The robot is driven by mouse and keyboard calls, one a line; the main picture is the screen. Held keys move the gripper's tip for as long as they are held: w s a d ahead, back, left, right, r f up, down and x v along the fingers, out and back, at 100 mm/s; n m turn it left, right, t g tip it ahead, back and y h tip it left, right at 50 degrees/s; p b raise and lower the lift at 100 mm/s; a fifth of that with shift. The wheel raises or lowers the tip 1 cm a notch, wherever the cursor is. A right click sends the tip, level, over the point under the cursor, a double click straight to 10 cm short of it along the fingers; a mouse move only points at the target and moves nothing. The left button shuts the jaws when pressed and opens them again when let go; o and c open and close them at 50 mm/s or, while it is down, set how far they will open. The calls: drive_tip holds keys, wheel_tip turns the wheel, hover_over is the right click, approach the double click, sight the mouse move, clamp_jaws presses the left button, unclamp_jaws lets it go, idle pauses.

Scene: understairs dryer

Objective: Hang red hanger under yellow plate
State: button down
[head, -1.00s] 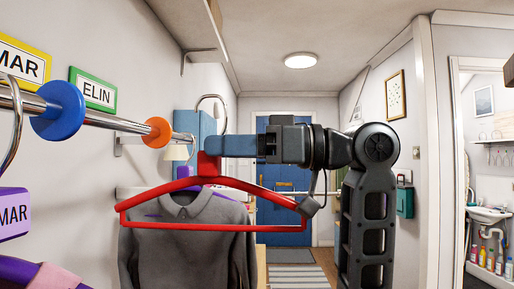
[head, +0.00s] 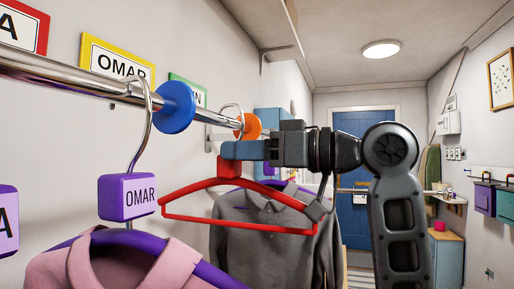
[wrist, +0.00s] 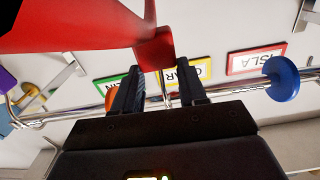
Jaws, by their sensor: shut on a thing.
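My gripper (head: 230,150) is shut on the neck of the bare red hanger (head: 240,227). In the wrist view, the red hanger (wrist: 90,30) spreads above the fingers of my gripper (wrist: 155,72). Its metal hook (head: 224,112) reaches up to the rail near the orange disc; I cannot tell if it rests on the rail. The yellow plate (head: 118,61), reading OMAR, is on the wall above the rail, left of the hook in the head view; it is partly hidden by my gripper in the wrist view (wrist: 204,70).
The chrome rail (head: 60,77) carries a blue disc (head: 176,107) and an orange disc (head: 252,127). A purple-tagged OMAR hanger (head: 125,197) with a pink shirt hangs at near left. A grey shirt (head: 270,235) hangs behind the red hanger. A green plate (head: 187,91) is beyond the yellow one.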

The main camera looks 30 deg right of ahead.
drive_tip(key=shift+f, duration=0.6)
drive_tip(key=c, duration=0.5)
unclamp_jaws()
drive_tip(key=shift+c, duration=0.2)
drive_tip(key=shift+s, duration=0.1)
drive_tip(key=b+v, duration=0.2)
drive_tip(key=v, duration=0.5)
drive_tip(key=shift+s+d+r, duration=0.1)
drive_tip(key=shift+s+d, duration=0.1)
drive_tip(key=shift+s, duration=0.05)
